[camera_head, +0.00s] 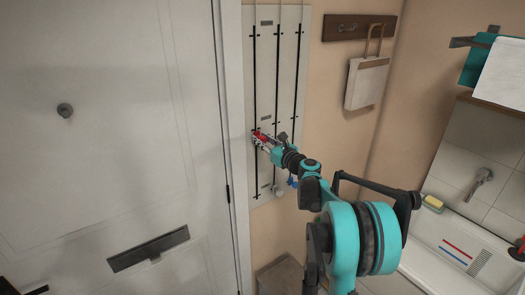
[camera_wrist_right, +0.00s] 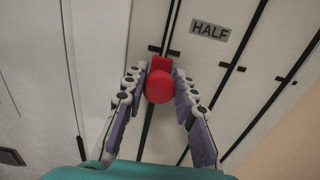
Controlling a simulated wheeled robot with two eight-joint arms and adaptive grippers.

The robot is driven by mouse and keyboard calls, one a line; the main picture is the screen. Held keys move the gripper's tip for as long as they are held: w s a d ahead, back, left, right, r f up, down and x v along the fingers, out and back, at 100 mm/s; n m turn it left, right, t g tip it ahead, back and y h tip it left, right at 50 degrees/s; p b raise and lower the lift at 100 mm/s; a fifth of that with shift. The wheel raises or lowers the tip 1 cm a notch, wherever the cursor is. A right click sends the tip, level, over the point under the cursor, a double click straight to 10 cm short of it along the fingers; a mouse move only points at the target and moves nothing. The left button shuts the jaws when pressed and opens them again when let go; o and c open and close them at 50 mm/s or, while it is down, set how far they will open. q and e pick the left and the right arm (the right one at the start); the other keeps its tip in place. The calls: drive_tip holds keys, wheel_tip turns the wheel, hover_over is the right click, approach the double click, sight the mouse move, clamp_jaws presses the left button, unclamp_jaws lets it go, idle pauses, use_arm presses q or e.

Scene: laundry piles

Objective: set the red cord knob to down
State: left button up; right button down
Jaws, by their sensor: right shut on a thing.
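The red cord knob (camera_head: 262,136) is on the left dark track of a pale wall board (camera_head: 290,50). In the right wrist view the red knob (camera_wrist_right: 160,84) sits between the fingertips, a little below and left of a plate reading HALF (camera_wrist_right: 210,29). My right gripper (camera_head: 265,141) is shut on the red knob; its fingers (camera_wrist_right: 160,82) flank it on both sides. In the head view the gripper partly hides the knob. A small plate (camera_head: 266,185) low on the board is too small to read. My left gripper is not in view.
A pale knob (camera_head: 277,190) and a blue knob (camera_head: 292,182) hang lower on the board, close to my right arm. A white door (camera_head: 110,150) stands left. A bag (camera_head: 367,82) hangs right of the board. A sink (camera_head: 460,250) is at right.

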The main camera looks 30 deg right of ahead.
sight(256, 102)
wheel_tip(256, 102, up, 14)
drive_tip(key=p, duration=0.6)
drive_tip(key=shift+w+f+p, duration=0.1)
drive_tip(key=shift+f+p, duration=0.1)
drive_tip(key=shift+p, duration=0.2)
drive_tip(key=c, duration=2.2)
unclamp_jaws()
drive_tip(key=shift+w+d+f, duration=0.15)
drive_tip(key=shift+f, duration=0.15)
drive_tip(key=o, duration=1)
drive_tip(key=shift+s+b, duration=0.3)
drive_tip(key=shift+b, duration=0.1)
drive_tip(key=shift+w+f, duration=0.1)
